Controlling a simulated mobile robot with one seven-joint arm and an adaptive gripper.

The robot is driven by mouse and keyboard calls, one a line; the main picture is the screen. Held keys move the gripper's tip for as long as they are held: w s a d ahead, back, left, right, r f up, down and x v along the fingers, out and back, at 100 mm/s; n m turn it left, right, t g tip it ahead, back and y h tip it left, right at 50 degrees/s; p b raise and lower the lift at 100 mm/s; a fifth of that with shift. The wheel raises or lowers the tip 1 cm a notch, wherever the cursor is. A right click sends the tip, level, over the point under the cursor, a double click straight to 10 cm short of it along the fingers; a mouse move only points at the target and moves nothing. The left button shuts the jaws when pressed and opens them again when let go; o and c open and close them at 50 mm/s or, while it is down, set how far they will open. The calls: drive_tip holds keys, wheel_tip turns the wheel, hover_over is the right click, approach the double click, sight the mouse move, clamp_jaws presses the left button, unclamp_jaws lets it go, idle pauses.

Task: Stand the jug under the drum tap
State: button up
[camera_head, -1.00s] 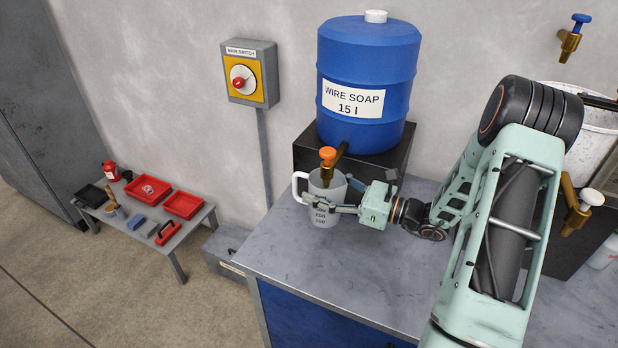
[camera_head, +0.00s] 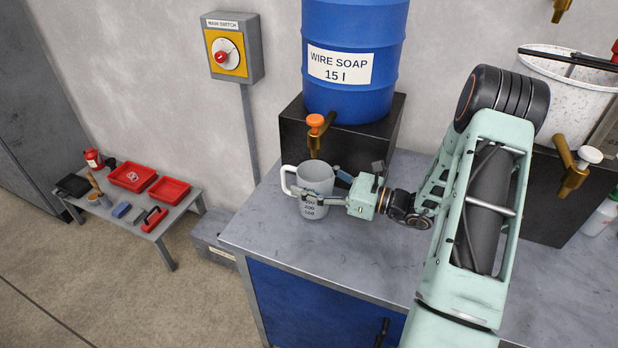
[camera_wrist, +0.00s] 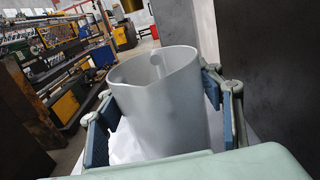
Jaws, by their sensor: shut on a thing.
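The grey measuring jug (camera_head: 314,180) with a white handle is upright at the bench's left end, close to the bench top; I cannot tell whether it touches. My gripper (camera_head: 325,190) is shut on the jug's body from the right. In the wrist view the jug (camera_wrist: 165,105) sits between both finger pads, its open mouth empty as far as I see. The drum tap (camera_head: 317,132), brass with an orange knob, comes out of the blue soap drum (camera_head: 350,40). Its spout ends near the jug's far rim in the head view.
The drum stands on a black block (camera_head: 385,138) on the grey bench (camera_head: 270,235). Another brass tap (camera_head: 574,170) and a white bucket (camera_head: 565,80) are at the right. A low table (camera_head: 160,225) with red trays stands at the left.

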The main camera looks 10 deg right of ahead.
drive_tip(key=shift+f+b, duration=0.5)
drive_tip(key=shift+f, duration=0.1)
idle(0.3)
drive_tip(key=o, duration=1.3)
